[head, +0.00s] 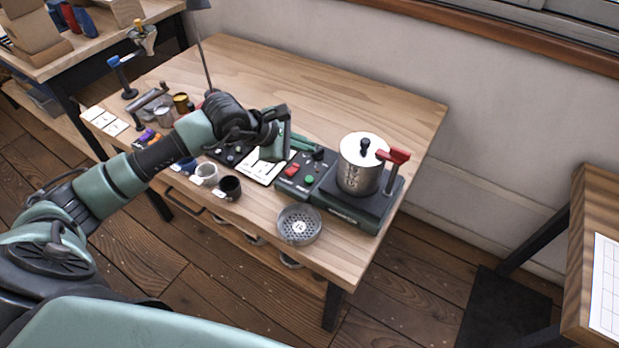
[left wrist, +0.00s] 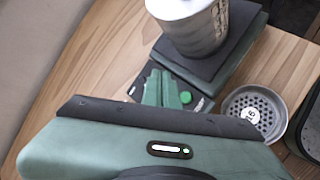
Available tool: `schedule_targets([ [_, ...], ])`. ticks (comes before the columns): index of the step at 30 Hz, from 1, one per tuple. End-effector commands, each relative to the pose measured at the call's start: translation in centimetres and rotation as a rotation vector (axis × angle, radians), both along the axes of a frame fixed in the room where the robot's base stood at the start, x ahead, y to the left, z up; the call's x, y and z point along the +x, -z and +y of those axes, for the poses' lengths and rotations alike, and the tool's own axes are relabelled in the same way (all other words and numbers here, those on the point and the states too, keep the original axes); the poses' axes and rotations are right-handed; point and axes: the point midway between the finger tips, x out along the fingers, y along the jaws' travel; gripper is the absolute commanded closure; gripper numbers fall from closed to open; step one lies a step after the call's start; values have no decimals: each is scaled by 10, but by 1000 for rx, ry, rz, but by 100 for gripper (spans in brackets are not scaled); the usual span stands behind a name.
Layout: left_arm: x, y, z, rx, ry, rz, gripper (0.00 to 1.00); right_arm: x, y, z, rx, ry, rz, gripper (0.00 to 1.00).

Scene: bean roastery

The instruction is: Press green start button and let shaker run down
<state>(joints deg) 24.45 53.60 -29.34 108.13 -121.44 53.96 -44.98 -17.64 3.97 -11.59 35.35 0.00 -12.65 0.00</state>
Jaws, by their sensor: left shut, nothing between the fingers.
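The shaker is a shiny metal canister (head: 359,165) with a lid and black knob, standing upright on a dark base (head: 350,207). A red-handled clamp (head: 397,157) is beside it. Left of it is a control box (head: 288,187) with a red switch (head: 292,170) and the green start button (head: 309,180). In the left wrist view the green button (left wrist: 185,97) shows uncovered, right beside the fingers (left wrist: 162,90). My left gripper (head: 303,143) is shut and empty, behind the control box in the head view. Contact with the box cannot be told. My right gripper is out of view.
A round perforated sieve (head: 299,225) lies at the table's front edge, before the box. A white cup (head: 204,174) and a dark cup (head: 229,188) stand to the left, under my forearm. The table (head: 290,80) is clear behind. A lamp pole (head: 204,55) stands at the back left.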

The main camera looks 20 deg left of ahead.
Motion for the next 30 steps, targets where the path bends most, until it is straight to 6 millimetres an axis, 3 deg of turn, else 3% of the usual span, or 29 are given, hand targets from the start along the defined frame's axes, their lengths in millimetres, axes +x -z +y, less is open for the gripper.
schedule_targets([
  [14, -1, 58, -1, -1, 0, 3, 100, 10, 27, -10, -11, -3, -14, 100],
  [18, 0, 79, 0, -1, 0, 1, 100, 10, 45, -11, -13, -2, -14, 100],
  [30, 0, 85, 0, -1, 0, 0, 100, 10, 51, -11, -12, -1, -14, 100],
])
